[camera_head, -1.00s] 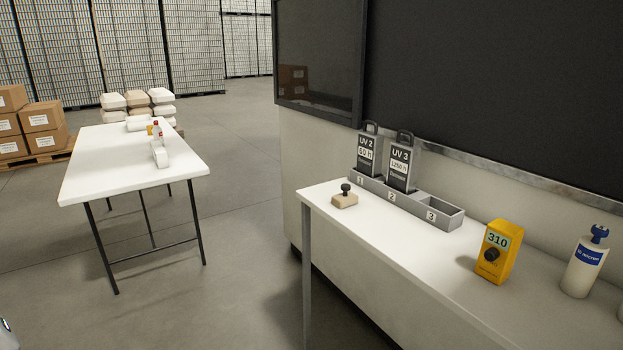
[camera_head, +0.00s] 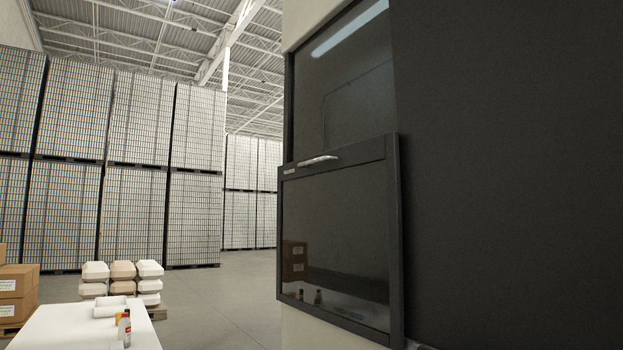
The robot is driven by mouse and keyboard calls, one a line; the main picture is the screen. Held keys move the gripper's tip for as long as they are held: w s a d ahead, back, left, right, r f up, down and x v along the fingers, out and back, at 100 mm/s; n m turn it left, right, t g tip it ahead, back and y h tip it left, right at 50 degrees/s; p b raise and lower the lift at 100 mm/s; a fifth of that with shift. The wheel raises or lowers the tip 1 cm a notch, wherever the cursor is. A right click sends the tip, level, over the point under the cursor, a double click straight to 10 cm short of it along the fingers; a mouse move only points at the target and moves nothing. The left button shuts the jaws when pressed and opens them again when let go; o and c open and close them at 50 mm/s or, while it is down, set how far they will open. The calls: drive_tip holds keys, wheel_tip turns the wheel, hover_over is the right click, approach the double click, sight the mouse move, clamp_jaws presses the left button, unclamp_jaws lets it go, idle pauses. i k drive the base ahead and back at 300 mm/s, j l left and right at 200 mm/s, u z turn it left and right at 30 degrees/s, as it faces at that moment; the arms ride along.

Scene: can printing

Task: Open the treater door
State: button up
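The treater door (camera_head: 336,240) is a dark, glossy panel in a dark frame on the pale machine body, right of centre in the head view. A light metal handle (camera_head: 318,160) sits on its top rail. Above the door is a dark recessed area or pane (camera_head: 343,95) with a bright light reflection; I cannot tell whether it is glass or an opening. The door panel reflects boxes and bottles. My gripper is not in view.
A white table (camera_head: 85,328) with bottles (camera_head: 124,328) and a white roll stands at the lower left. Cardboard boxes (camera_head: 18,285) and stacked pale bundles (camera_head: 122,276) are near it. Tall can pallets (camera_head: 130,160) line the back. Bare floor (camera_head: 225,285) lies between table and machine.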

sight(340, 257)
drive_tip(key=i+j, duration=0.3)
drive_tip(key=i, duration=0.2)
drive_tip(key=i+j+z, duration=0.15)
drive_tip(key=i+j, duration=0.15)
drive_tip(key=i, duration=0.25)
